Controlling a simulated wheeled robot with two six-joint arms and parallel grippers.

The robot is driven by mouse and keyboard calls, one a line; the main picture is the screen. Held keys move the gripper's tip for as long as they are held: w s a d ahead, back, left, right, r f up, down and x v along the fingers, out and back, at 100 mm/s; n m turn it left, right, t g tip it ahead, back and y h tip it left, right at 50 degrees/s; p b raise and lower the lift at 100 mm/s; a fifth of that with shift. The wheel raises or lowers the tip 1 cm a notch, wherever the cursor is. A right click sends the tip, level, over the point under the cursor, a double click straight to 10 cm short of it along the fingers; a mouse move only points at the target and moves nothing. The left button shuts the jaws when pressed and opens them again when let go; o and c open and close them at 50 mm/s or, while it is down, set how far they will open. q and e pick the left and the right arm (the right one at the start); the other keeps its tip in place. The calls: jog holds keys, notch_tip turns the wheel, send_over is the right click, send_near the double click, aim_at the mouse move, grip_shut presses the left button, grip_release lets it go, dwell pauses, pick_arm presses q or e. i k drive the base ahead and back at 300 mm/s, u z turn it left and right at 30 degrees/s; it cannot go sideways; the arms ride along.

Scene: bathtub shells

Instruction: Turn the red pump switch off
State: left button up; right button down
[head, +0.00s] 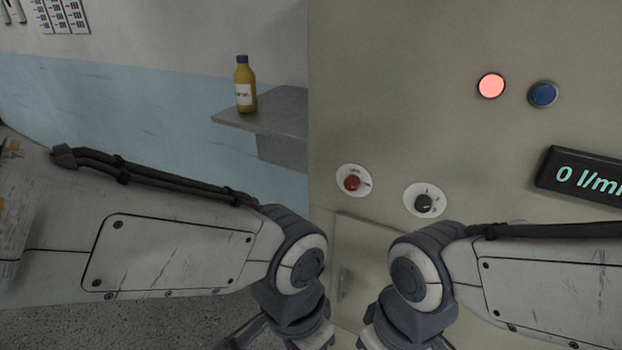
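The red pump switch (352,183) is a small red knob on a round white plate, on the beige panel (420,120) in the head view. Its exact setting is too small to read. My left arm comes in from the left and my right arm from the right, both below the switch. Both grippers are cut off by the bottom edge of the view, so their fingertips are hidden. Neither arm touches the switch.
A black knob (423,203) on a white plate sits right of the red switch. Above are a lit red lamp (491,86) and a blue button (542,94). A dark display (585,177) reads 0 l/mi, cut off. A yellow bottle (245,86) stands on a grey shelf (285,122).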

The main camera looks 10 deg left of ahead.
aim_at(351, 184)
jog(key=z, duration=2.4)
jog(key=k, duration=1.2)
jog(key=u, duration=1.7)
jog(key=i, duration=0.5)
jog(key=u, duration=0.05)
